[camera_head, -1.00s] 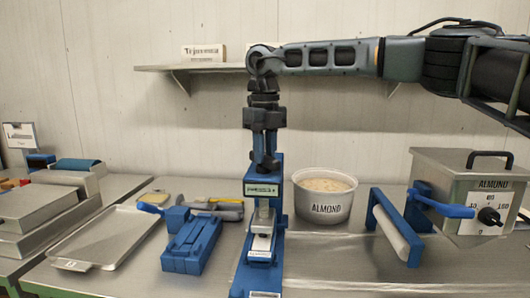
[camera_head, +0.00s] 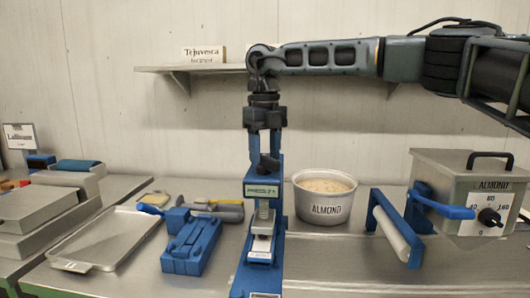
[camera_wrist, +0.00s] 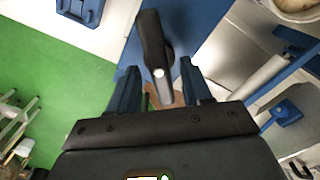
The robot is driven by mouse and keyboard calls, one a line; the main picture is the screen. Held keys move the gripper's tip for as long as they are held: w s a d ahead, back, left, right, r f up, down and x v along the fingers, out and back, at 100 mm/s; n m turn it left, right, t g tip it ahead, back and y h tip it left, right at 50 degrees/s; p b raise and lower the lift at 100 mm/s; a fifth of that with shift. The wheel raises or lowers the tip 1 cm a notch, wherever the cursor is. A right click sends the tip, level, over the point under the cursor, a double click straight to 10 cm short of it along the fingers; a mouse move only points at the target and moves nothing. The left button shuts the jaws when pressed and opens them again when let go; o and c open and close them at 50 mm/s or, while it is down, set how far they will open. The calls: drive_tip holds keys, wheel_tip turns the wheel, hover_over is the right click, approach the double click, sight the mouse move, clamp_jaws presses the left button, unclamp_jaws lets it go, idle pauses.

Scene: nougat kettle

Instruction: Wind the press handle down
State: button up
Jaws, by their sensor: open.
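The blue press (camera_head: 262,190) stands in the middle of the head view, with a green label, a metal screw (camera_head: 264,214) and a pale plate low in its frame. Its dark handle (camera_head: 268,163) is at the top. My gripper (camera_head: 264,154) points straight down over it, with its blue fingers apart on either side of the handle's upper part. In the wrist view, the black handle (camera_wrist: 152,45) reaches down with its pale end between my open fingers (camera_wrist: 160,74). I cannot tell whether a finger touches it.
Right of the press stands an almond tub (camera_head: 325,197), then a blue-framed roller (camera_head: 397,228) and the almond kettle (camera_head: 468,190). A blue clamp-like device (camera_head: 190,244) and a metal tray (camera_head: 105,240) lie to the left. A shelf (camera_head: 215,68) hangs behind.

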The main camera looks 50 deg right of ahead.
sight(265, 156)
wheel_tip(265, 156, up, 8)
drive_tip(key=shift+f+b, duration=0.25)
drive_tip(key=shift+b, duration=0.1)
idle(0.4)
